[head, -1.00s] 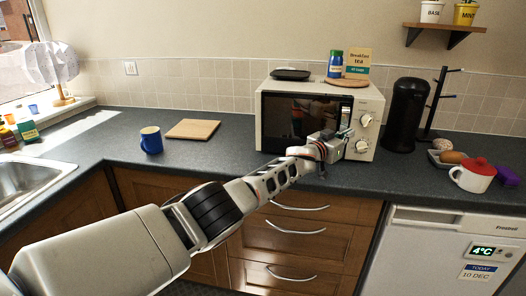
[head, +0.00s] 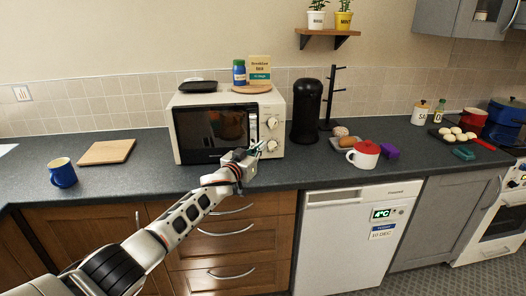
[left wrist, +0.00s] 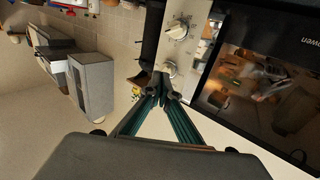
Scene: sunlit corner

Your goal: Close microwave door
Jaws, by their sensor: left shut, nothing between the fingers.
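The white microwave (head: 276,140) stands on the dark counter against the tiled wall. Its black glass door (head: 200,132) lies flat or nearly flat with the front; a small gap cannot be ruled out. My left gripper (head: 257,149) is in front of the door's right edge, by the lower knob, and partly hides that corner. In the left wrist view its fingertips (left wrist: 163,90) are together with nothing between them. There the control panel (left wrist: 178,45) with two knobs is just beyond, and the door (left wrist: 262,75) is at right. My right gripper is out of view.
A blue mug (head: 62,173) and cutting board (head: 106,152) are on the left. A blue jar (head: 239,73) and a sign sit on the microwave. Counter space before the microwave is narrow.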

